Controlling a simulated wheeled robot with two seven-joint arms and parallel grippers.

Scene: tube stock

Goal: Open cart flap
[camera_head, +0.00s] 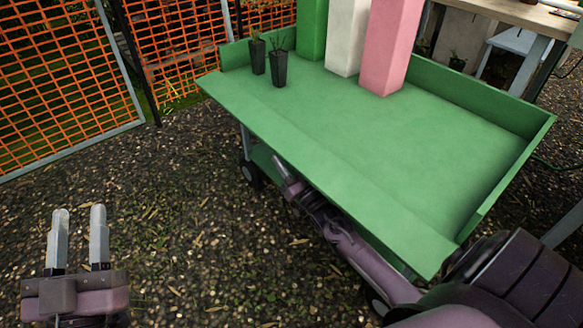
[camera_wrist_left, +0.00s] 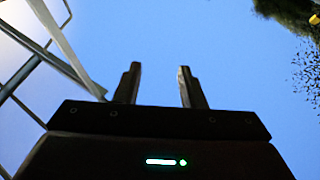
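The green cart (camera_head: 420,130) stands at the centre right. Its front flap (camera_head: 315,172) is a long green strip along the near edge, folded outward and lying roughly level with the deck. My right arm comes in from the lower right and reaches along and under the flap's edge. My right gripper (camera_head: 287,178) is by the cart's underside near its left leg; its fingertips are partly hidden, so I cannot tell its opening or any contact. My left gripper (camera_head: 78,212) is open and empty over the gravel, away from the cart; its spread fingers show in the left wrist view (camera_wrist_left: 158,85).
On the deck stand two dark plant pots (camera_head: 279,68) and tall green, white (camera_head: 346,38) and pink (camera_head: 390,45) blocks. An orange mesh fence (camera_head: 60,80) is at the left. A wooden table (camera_head: 520,12) is at the back right. The gravel between fence and cart is clear.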

